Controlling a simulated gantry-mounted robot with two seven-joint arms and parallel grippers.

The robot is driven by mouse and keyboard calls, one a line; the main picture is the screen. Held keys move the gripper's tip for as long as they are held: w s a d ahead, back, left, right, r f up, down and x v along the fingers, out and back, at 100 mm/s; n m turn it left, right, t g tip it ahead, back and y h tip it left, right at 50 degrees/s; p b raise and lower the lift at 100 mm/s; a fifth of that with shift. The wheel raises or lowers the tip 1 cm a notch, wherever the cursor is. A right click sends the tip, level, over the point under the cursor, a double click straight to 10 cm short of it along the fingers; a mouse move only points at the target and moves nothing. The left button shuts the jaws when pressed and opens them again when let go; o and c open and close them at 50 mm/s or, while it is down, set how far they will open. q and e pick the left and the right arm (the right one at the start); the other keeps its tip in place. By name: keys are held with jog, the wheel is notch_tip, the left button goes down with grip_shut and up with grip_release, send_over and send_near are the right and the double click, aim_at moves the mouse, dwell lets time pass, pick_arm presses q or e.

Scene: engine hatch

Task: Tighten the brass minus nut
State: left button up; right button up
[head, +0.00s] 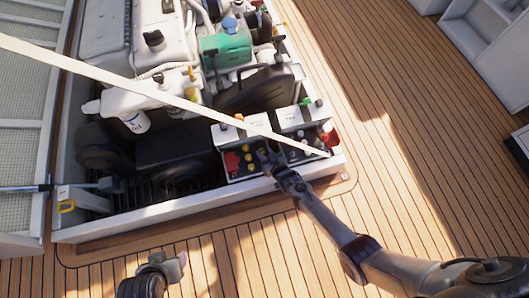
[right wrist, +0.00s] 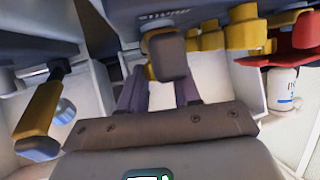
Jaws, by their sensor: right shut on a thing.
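My right gripper (head: 268,154) reaches down into the open box of battery terminals at the front right corner of the hatch. In the right wrist view its two fingers (right wrist: 158,92) are closed in around a small brass-yellow part (right wrist: 150,72), which I take to be the brass minus nut. A dark grey block (right wrist: 168,55) covers most of that part, so its seating and thread are hidden. My left gripper (head: 172,267) hangs at the bottom left of the head view, over the deck and away from the terminals; its finger opening is unclear.
Several brass fittings (right wrist: 208,38) and a red terminal cover (right wrist: 298,38) lie close to the right fingers. White battery lids (head: 302,117) stand beside the gripper. A pale bar (head: 130,84) crosses above the hatch. The wooden deck (head: 420,140) at right is clear.

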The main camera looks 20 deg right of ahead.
jog(key=shift+a+m+h, duration=0.15)
jog(key=shift+m+h, duration=0.55)
jog(key=shift+h, duration=0.1)
jog(key=o, duration=1.1)
jog(key=shift+c, duration=0.2)
jog(key=shift+s+r+p, duration=0.25)
jog(key=shift+r+p, duration=0.05)
jog(key=shift+p, duration=0.2)
jog(key=p+v, duration=0.6)
jog(key=v, duration=0.4)
jog(key=shift+s+f+p, duration=0.2)
jog(key=shift+f+p, duration=0.05)
jog(key=shift+p, duration=0.15)
